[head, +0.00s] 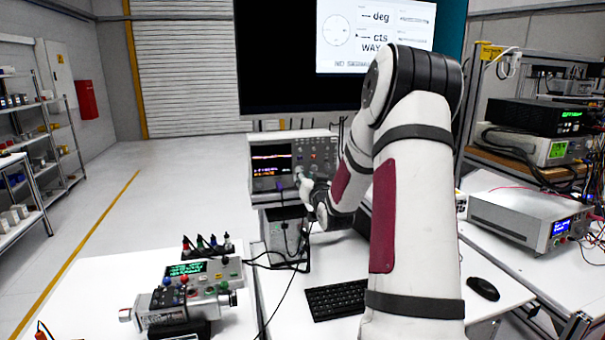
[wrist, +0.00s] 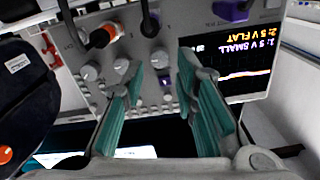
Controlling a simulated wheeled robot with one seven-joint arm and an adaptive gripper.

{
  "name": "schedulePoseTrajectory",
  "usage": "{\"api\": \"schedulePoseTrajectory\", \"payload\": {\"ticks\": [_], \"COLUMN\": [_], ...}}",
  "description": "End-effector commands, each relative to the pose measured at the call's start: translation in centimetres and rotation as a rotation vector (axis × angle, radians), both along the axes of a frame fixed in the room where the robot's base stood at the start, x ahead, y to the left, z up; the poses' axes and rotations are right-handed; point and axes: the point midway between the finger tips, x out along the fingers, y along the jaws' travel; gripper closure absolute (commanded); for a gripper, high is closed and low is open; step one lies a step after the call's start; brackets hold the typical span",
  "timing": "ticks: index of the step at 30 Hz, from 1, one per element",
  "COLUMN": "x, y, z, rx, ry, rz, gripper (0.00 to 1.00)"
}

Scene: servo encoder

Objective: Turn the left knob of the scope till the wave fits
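The scope (head: 277,140) stands behind the bench edge in the head view, facing me. Its screen (head: 271,162) shows a low, nearly flat trace. In the wrist view the scope appears upside down, and its screen (wrist: 240,65) reads "1: 5 V SMALL" and "2: 5 V FLAT". The left knob (wrist: 159,58), grey and nearest the screen, shows between the fingertips of my gripper (wrist: 160,67). The teal fingers are open, with a gap on both sides of the knob. Whether they reach around it or stop short of it, I cannot tell.
More grey knobs (wrist: 90,72) sit beside the left one, with plugged cables (wrist: 100,37) near them. In the head view, a keyboard (head: 337,299), a mouse (head: 483,288) and a boxed instrument (head: 188,300) lie on the benches. A big monitor (head: 290,60) hangs behind.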

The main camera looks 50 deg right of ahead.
Motion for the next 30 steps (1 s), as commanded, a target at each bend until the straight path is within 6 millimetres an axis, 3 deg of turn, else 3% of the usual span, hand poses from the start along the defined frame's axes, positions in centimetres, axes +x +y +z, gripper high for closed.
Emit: {"api": "schedulePoseTrajectory", "payload": {"ticks": [7, 19, 23, 30], "x": [2.7, 3.3, 3.3, 3.3], "y": [-1.6, -2.0, -2.0, -2.0], "z": [0.0, 0.0, 0.0, 0.0], "rx": [0.001, 0.000, 0.000, -0.005], "ry": [-0.001, 0.000, 0.000, 0.003], "rz": [0.000, 0.000, 0.000, 0.000], "gripper": [0.73, 0.73, 1.00, 1.00]}}
